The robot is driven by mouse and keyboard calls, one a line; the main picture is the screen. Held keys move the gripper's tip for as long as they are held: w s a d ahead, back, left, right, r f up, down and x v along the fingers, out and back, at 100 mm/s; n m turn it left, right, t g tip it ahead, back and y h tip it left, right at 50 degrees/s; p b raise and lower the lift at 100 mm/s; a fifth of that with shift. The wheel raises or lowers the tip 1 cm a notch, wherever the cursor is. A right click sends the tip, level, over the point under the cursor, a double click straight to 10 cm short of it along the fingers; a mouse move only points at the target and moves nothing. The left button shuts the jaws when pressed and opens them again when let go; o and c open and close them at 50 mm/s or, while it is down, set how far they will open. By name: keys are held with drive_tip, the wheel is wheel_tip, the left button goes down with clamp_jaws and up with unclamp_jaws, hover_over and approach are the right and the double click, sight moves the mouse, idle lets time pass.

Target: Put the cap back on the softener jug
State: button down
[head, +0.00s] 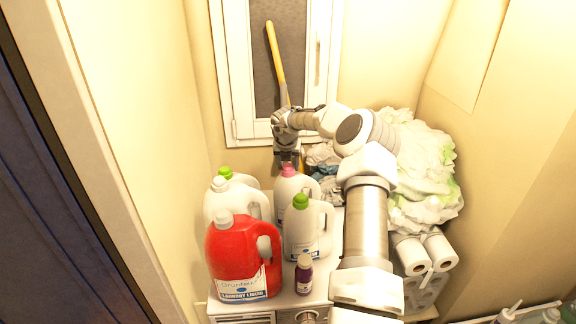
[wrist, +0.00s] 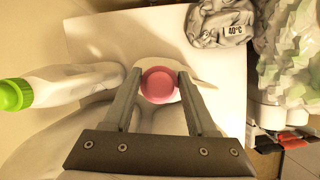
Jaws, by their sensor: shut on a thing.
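The pink cap (wrist: 158,85) is between my gripper's two fingers (wrist: 160,76) in the wrist view, and the fingers are shut on it. In the head view my gripper (head: 289,160) points down just above a white jug (head: 286,188) in the back row, and the pink cap (head: 289,171) shows at that jug's top. The white jug also shows under the fingers in the wrist view (wrist: 150,121). I cannot tell whether the cap is seated on the neck or just above it. The neck itself is hidden.
A green-capped white jug (head: 301,232) stands close in front. A red jug (head: 236,262), other white jugs (head: 222,197) and a small purple bottle (head: 304,274) crowd nearby. A yellow-handled tool (head: 276,55) leans behind my gripper.

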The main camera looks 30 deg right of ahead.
drive_tip(key=shift+a+f, duration=0.1)
drive_tip(key=shift+a, duration=0.05)
drive_tip(key=m+g, duration=0.1)
drive_tip(key=m, duration=0.2)
drive_tip(key=shift+h, duration=0.4)
drive_tip(key=shift+m+g+h, duration=0.3)
drive_tip(key=shift+m+g, duration=0.4)
drive_tip(key=shift+m, duration=1.4)
unclamp_jaws()
drive_tip(key=shift+r, duration=3.55)
